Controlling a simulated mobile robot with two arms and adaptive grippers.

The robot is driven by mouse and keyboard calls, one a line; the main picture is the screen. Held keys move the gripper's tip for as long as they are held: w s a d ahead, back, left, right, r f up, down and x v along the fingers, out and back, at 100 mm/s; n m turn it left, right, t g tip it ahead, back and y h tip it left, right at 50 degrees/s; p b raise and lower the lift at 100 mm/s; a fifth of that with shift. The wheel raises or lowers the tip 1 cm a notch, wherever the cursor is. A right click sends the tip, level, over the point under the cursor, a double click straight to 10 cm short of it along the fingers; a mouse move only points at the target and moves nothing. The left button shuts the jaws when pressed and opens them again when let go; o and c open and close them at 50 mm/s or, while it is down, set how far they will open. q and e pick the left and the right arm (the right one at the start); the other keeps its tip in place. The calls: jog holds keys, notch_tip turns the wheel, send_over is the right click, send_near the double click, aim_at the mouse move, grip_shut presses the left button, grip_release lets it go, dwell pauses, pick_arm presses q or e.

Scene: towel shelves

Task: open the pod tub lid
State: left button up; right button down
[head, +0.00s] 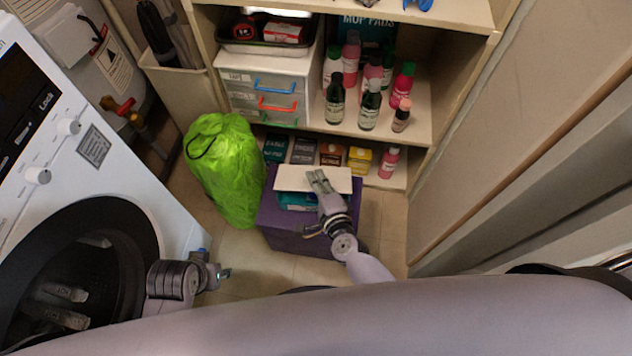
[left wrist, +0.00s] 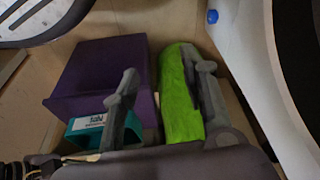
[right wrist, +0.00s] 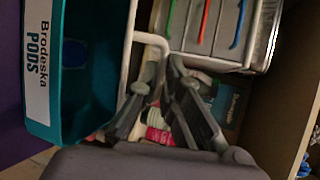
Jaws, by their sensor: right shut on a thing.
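The teal pod tub (head: 297,201) stands on the purple box (head: 288,238). Its pods label and dark, open interior (right wrist: 92,50) show in the right wrist view. The cream lid (head: 290,178) is raised at the tub's back; in the right wrist view I see it nearly edge-on as a pale strip (right wrist: 130,45). My right gripper (head: 318,176) is shut on the lid, with its fingers over the lid's edge; the exact contact is partly hidden. My left gripper (head: 226,273) is open and empty, low beside the washer and apart from the tub (left wrist: 88,132).
A green bag (head: 222,165) stands left of the purple box. The white washer (head: 95,215) is at the left. Shelves with bottles (head: 368,108), small boxes (head: 331,153) and a drawer unit (head: 262,85) stand behind. Some floor is clear right of the box.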

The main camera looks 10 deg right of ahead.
pick_arm(q)
jog(key=shift+s+f+p, duration=0.15)
jog(key=shift+f+p, duration=0.15)
jog(key=shift+f, duration=1)
jog(key=shift+s+f+p, duration=0.1)
jog(key=shift+f+p, duration=0.15)
jog(key=shift+f, duration=1)
pick_arm(e)
jog(key=shift+w+d+r, duration=0.2)
jog(key=shift+w+r, duration=0.6)
jog(key=shift+w, duration=0.05)
jog(key=c, duration=2)
grip_release()
jog(key=v, duration=1.2)
